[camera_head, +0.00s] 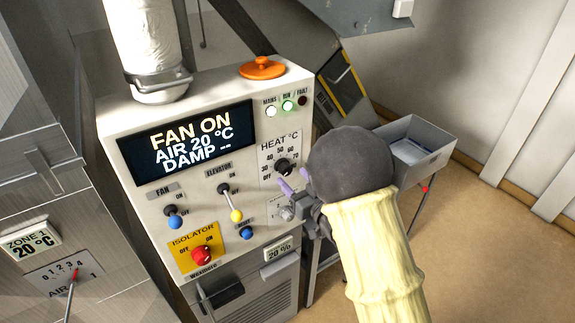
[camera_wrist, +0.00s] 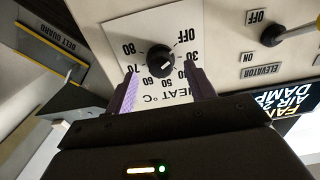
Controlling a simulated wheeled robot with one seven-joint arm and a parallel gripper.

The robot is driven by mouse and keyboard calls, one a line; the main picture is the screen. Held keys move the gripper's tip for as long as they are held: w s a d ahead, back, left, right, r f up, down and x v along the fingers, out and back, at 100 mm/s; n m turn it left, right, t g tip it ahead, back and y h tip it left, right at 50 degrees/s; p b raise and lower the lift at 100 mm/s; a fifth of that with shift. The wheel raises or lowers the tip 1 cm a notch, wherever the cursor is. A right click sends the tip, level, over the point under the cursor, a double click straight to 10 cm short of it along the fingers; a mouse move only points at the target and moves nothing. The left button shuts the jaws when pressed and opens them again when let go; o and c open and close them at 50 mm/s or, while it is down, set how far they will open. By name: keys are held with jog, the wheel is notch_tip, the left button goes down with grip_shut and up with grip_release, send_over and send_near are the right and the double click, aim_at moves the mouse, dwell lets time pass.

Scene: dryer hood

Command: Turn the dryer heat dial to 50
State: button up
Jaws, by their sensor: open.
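The black heat dial (camera_head: 283,167) is on the light control panel, under the "HEAT °C" label. In the wrist view the dial (camera_wrist: 159,57) and its scale appear upside down, with OFF at upper right. A small pale mark on its face lies to the lower right, on the 30-to-50 side; the exact number cannot be read. My gripper (camera_head: 295,180) is at the panel close to the dial. In the wrist view my gripper (camera_wrist: 161,72) has its purple fingers apart, one on each side of the dial, with visible gaps; contact cannot be confirmed.
The display (camera_head: 187,145) reads FAN ON, AIR 20 °C, DAMP --. Left of the dial are the elevator lever (camera_head: 233,204), the fan switch (camera_head: 173,217) and the red isolator knob (camera_head: 201,254). An orange lid (camera_head: 262,67) sits on top. A grey bin (camera_head: 429,136) stands at right.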

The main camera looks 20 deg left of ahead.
aim_at(288, 173)
jog(key=x, duration=0.3)
jog(key=shift+w+a+p, duration=0.1)
jog(key=shift+w+p, duration=0.1)
jog(key=shift+p, duration=0.1)
jog(key=shift+s, duration=0.1)
jog(key=shift+c, duration=0.5)
jog(key=c, duration=0.9)
jog(key=shift+o, duration=0.2)
